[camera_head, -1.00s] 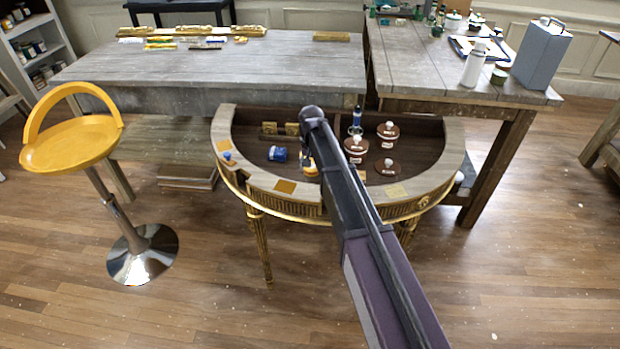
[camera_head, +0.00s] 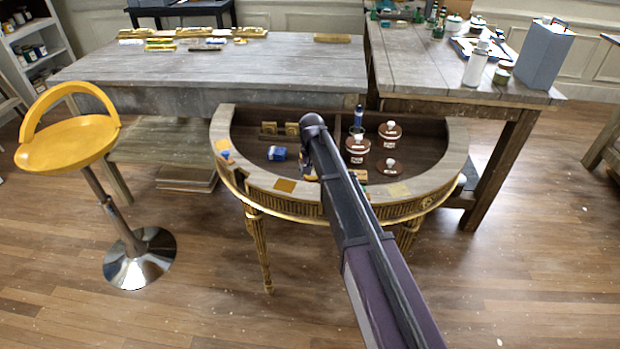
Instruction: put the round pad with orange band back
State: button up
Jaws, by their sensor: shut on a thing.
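My arm reaches from the lower right over the half-round gilt console (camera_head: 262,181). My gripper (camera_head: 305,160) is mostly hidden behind my own arm link, with only a dark sliver showing at its left, low over the console's recessed top. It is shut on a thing. A small orange-yellow bit, which I take for the round pad with orange band (camera_head: 310,176), shows beside the arm near the console's front rim. The rest of it is hidden, and I cannot tell whether it touches the surface.
Inside the console stand a blue item (camera_head: 277,153), gold blocks (camera_head: 291,129), a blue bottle (camera_head: 358,115) and brown lidded jars (camera_head: 357,147). A yellow stool (camera_head: 70,142) stands left.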

jog(key=shift+f, duration=0.15)
jog(key=o, duration=0.9)
notch_tip(320, 180, up, 12)
jog(key=p, duration=1.2)
jog(key=shift+s+d, duration=0.1)
dwell(0.8)
jog(key=s+d, duration=1.2)
jog(key=shift+d, duration=0.25)
jog(key=s+d, duration=0.9)
jog(key=s, duration=0.4)
jog(key=shift+s+d, duration=0.3)
jog(key=shift+d, duration=0.1)
